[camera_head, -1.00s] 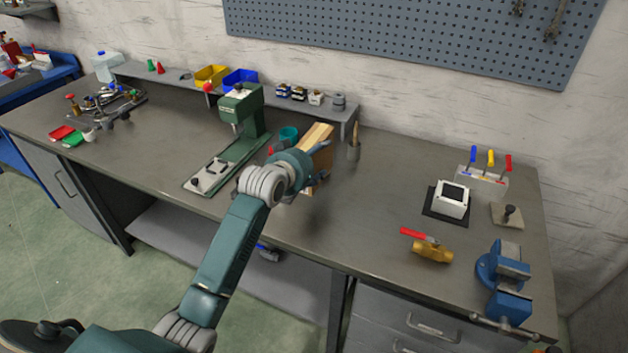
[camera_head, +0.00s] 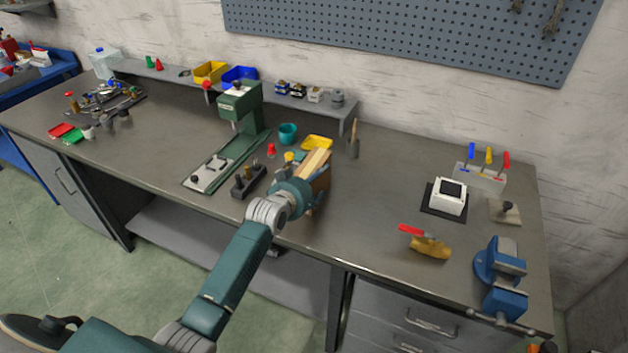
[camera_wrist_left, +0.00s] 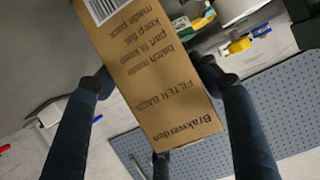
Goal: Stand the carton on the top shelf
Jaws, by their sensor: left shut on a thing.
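The carton (camera_head: 321,180) is a brown cardboard box, held over the front middle of the workbench in the head view. My left gripper (camera_head: 308,196) is shut on it, and the arm and hand hide part of it. In the left wrist view the carton (camera_wrist_left: 158,75) is gripped between the dark fingers and shows upside-down print, with "FILTER BAGS" and a barcode label. Its clearance above the bench is hard to tell. The raised grey shelf (camera_head: 328,110) runs along the back of the bench, behind the carton. My right gripper is not in view.
The shelf holds a yellow bin (camera_head: 210,73), a blue bin (camera_head: 240,75) and several small items. A green press (camera_head: 243,112), teal cup (camera_head: 288,133), yellow tray (camera_head: 317,142) and brush pot (camera_head: 353,147) stand near the carton.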

